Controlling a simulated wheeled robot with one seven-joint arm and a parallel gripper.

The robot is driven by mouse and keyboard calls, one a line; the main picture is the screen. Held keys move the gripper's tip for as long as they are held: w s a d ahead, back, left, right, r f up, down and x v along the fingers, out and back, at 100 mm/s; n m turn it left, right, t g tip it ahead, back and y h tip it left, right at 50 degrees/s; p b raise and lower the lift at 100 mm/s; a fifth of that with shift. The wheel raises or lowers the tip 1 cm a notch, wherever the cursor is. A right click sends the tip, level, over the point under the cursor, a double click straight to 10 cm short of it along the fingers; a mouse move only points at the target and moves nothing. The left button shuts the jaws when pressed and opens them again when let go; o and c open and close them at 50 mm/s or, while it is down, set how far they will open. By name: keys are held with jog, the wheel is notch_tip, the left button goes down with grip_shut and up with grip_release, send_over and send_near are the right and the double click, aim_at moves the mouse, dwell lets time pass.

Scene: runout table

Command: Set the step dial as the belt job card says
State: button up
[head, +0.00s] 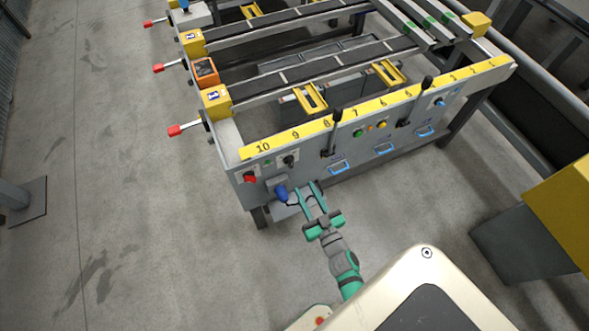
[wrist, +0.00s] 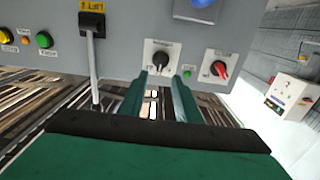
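My gripper (head: 312,188) is in front of the grey panel near its left end. In the wrist view its two green fingers (wrist: 160,78) are apart, with nothing seen between them. A black dial (wrist: 160,62) on a white plate lies just beyond the fingertips; I cannot tell if they touch it. It also shows in the head view (head: 289,160). A red dial (wrist: 218,70) sits beside it, also in the head view (head: 250,177). The labels are too small to read, so I cannot confirm which is the step dial. I cannot identify the belt job card.
A blue knob (head: 281,193) sticks out close to my gripper. Black levers (head: 334,130) and green and yellow buttons (head: 381,125) are further right on the panel. A yellow numbered scale (head: 300,130) runs along the top edge.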

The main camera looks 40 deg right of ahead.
aim_at(292, 166)
jog(key=x, duration=0.9)
jog(key=shift+w, duration=0.4)
jog(key=shift+c, duration=0.2)
grip_shut()
